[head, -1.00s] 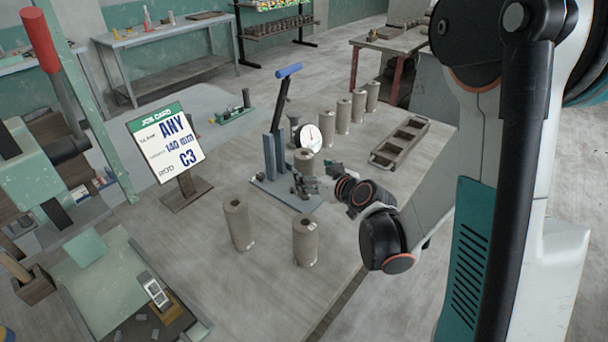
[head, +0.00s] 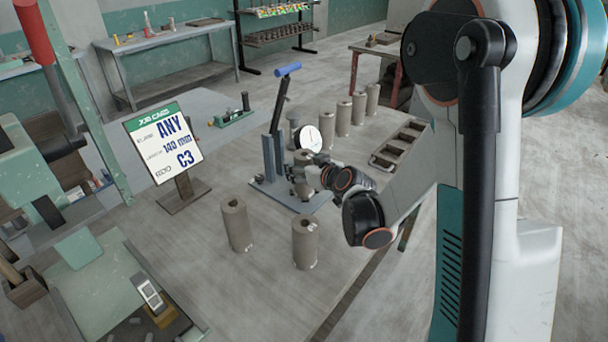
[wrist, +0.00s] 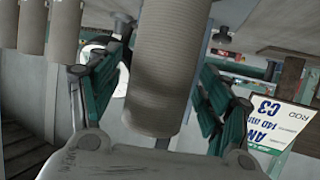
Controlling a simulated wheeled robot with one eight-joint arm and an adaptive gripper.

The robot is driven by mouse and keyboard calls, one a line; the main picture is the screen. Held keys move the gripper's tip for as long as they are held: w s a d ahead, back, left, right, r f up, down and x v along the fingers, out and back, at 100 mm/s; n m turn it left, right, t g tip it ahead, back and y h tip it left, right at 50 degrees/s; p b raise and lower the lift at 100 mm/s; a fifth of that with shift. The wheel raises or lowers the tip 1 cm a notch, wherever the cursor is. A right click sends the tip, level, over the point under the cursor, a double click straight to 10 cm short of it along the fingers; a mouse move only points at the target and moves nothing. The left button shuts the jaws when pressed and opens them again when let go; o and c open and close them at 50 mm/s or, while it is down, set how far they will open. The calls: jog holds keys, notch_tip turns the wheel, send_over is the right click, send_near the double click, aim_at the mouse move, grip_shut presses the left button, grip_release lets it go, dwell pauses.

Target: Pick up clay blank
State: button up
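A grey-brown cylindrical clay blank (head: 303,157) stands upright in the blue gauge stand (head: 265,187), in front of the round white dial (head: 307,138). My gripper (head: 300,172) is at this blank and partly hides its lower part in the head view. In the wrist view the blank (wrist: 165,80) hangs large between my two teal fingers (wrist: 163,90). The fingers are spread on either side, with a narrow gap visible at least on the left. Two more clay blanks, one left (head: 236,225) and one right (head: 305,242), stand upright with dark top holes nearer on the table.
A row of several blanks (head: 343,118) stands behind the stand. A slotted tray (head: 385,160) lies to the right. A job card (head: 165,143) reading ANY, 140 mm, C3 stands to the left. The table (head: 215,280) is clear around the two near blanks.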

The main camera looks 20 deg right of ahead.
jog(key=c, duration=1.4)
jog(key=shift+o, duration=0.2)
